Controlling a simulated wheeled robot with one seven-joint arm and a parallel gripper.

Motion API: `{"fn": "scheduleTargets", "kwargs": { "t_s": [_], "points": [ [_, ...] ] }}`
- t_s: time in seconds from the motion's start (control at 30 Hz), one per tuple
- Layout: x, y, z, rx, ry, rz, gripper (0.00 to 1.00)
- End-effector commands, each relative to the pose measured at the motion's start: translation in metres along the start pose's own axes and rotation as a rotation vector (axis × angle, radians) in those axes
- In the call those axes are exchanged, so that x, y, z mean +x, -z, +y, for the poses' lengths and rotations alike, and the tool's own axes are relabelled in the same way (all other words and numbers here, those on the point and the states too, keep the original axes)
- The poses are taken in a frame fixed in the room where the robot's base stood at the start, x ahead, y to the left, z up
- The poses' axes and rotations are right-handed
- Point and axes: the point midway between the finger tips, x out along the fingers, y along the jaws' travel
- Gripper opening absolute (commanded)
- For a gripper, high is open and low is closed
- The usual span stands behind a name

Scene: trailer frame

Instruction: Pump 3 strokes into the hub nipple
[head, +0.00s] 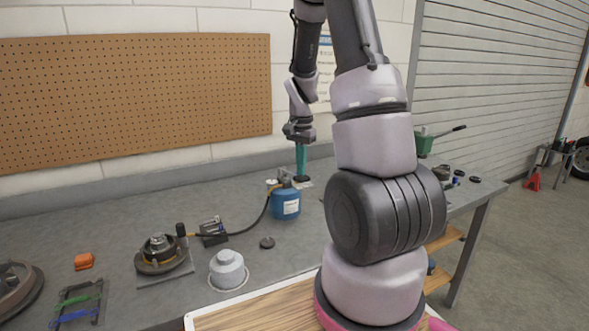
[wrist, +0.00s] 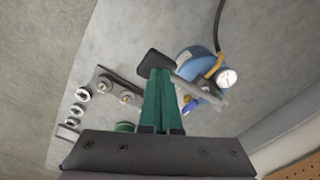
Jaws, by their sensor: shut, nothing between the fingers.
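A blue pump canister (head: 286,205) with a white label stands on the bench; it also shows in the wrist view (wrist: 192,65). Its grey lever (wrist: 200,88) runs out to a black grip (wrist: 155,62). My gripper (head: 301,172) points down over the grip, its green fingers (wrist: 158,95) shut with nothing between them. The fingertips overlap the grip in the wrist view; I cannot tell whether they touch it. A black hose (head: 250,226) runs from the pump to a dark end piece (head: 181,230) beside the hub (head: 158,249). I cannot tell whether it sits on the nipple.
A grey block (head: 214,231), a light grey stepped part (head: 228,268), a dark disc (head: 267,242) and an orange item (head: 84,261) lie on the bench. A green vise-like tool (head: 424,144) stands behind my arm.

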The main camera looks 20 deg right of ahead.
Motion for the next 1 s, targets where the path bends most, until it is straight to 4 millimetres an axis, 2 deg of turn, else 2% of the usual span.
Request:
{"fn": "scheduleTargets", "kwargs": {
  "t_s": [0.13, 0.53, 1.0],
  "points": [
    [0.006, -0.001, 0.002, 0.0, -0.002, -0.001, 0.0],
    [0.009, -0.002, 0.002, 0.0, -0.002, -0.002, 0.0],
    [0.03, -0.003, 0.004, 0.0, -0.002, -0.002, 0.0]
  ]
}}
